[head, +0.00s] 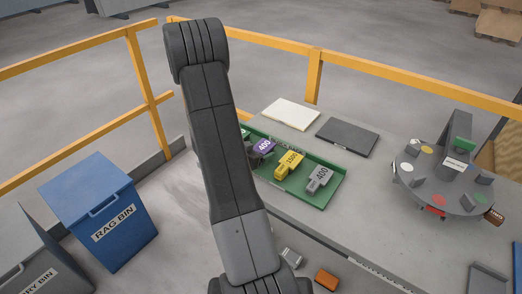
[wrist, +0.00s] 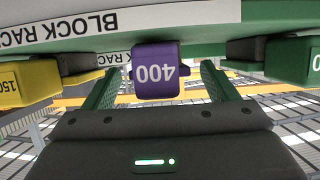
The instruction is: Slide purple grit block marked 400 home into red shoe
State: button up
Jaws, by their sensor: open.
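The purple block marked 400 (head: 264,146) sits in the green rack tray, left of a yellow block. The gripper is open, with a gap visible on each side of the block.
The yellow block (head: 289,161) and a grey 400 block (head: 319,178) share the tray (head: 322,199). A green block (wrist: 298,60) flanks the purple one in the wrist view. White (head: 291,114) and dark (head: 347,137) plates lie behind. Slab between tray and stand is clear.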

jog(key=shift+w+d+f, duration=0.15)
jog(key=shift+w+d, duration=0.05)
jog(key=shift+w, duration=0.1)
jog(key=shift+c, duration=0.4)
jog(key=c, duration=1.1)
jog(key=shift+c, duration=0.4)
